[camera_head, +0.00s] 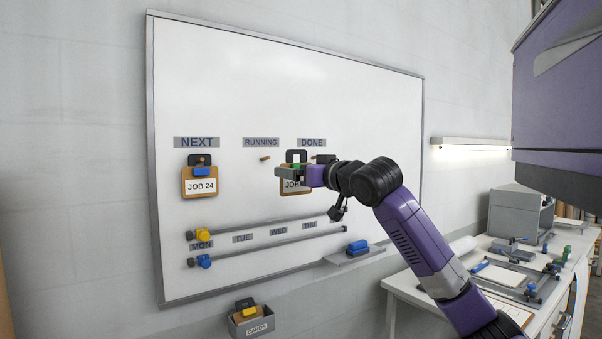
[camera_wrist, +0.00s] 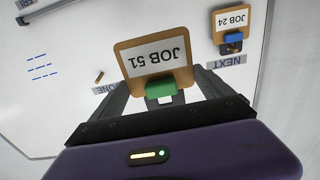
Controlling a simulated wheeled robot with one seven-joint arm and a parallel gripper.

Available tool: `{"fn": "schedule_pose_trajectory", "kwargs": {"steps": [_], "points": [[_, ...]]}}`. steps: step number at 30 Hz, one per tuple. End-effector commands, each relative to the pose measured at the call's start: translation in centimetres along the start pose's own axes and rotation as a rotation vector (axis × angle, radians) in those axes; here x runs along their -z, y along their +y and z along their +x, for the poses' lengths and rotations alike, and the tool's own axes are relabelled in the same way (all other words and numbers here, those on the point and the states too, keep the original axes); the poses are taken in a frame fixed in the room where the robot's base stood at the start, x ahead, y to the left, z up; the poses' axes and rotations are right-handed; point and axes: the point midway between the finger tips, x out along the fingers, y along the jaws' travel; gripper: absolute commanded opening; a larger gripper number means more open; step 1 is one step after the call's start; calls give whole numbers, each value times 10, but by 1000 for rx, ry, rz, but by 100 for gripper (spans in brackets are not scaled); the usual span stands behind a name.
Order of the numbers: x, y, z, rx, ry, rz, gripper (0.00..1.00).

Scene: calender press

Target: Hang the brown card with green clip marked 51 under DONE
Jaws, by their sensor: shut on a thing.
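The brown card marked JOB 51 (camera_head: 290,186) hangs upright from my gripper (camera_head: 293,171), just below the DONE label (camera_head: 311,142) in the head view. My gripper is shut on its green clip (camera_wrist: 161,89). The wrist view is upside down; there the card (camera_wrist: 128,57) looks larger than the JOB 24 card, so it is in front of the board. A bare peg (camera_wrist: 99,77) shows beside it at the partly hidden DONE label (camera_wrist: 104,89).
The JOB 24 card (camera_head: 199,186) with a blue clip hangs under NEXT (camera_head: 197,142). The RUNNING peg (camera_head: 265,158) is empty. Two rails with clips cross the whiteboard (camera_head: 290,75) lower down. A card bin (camera_head: 250,322) and a cluttered bench (camera_head: 500,265) are below and right.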

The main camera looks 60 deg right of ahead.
Motion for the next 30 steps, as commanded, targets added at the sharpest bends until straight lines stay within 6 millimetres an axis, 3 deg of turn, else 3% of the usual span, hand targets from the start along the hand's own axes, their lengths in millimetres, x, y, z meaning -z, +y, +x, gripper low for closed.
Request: {"fn": "schedule_pose_trajectory", "kwargs": {"steps": [13, 30], "points": [[1, 0, -1, -1, 0, 0, 51], [5, 1, -22, -1, 0, 0, 51]]}}
